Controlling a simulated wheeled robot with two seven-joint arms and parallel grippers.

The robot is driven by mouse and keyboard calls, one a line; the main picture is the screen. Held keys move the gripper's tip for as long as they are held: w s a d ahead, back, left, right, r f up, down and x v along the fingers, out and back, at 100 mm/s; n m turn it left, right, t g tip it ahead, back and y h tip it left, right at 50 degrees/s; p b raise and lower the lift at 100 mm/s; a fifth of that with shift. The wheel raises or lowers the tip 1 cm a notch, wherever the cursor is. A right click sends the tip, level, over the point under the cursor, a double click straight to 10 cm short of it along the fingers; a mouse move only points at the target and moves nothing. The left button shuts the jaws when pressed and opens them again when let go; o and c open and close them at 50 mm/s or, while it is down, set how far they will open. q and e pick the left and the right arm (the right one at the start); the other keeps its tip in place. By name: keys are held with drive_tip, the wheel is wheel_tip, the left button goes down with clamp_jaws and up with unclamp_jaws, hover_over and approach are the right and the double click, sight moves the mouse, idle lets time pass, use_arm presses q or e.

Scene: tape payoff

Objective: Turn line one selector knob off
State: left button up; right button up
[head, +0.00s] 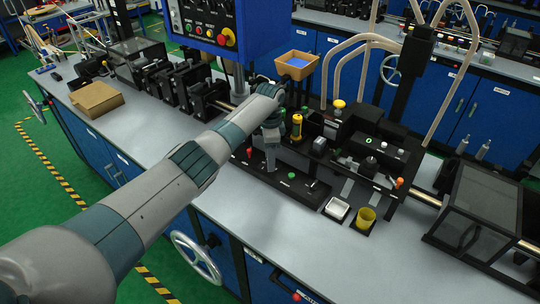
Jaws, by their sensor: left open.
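My left arm reaches in from the lower left across the bench. My left gripper (271,160) points down over a low black panel (270,181) on the bench and is open; its fingers look small and partly blend with the dark panel. I cannot tell which of these, if any, is the line one selector knob. Part of the panel is hidden behind my arm. My right gripper is not in view.
A blue control box (250,25) with coloured buttons and a red stop button (230,38) hangs above the arm. A cardboard box (96,99) lies at left. The front bench strip is clear.

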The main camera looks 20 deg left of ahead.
use_arm(q)
wheel_tip(320, 180, up, 17)
drive_tip(key=b, duration=0.4)
drive_tip(key=shift+r, duration=0.2)
drive_tip(key=shift+f, duration=0.1)
idle(0.4)
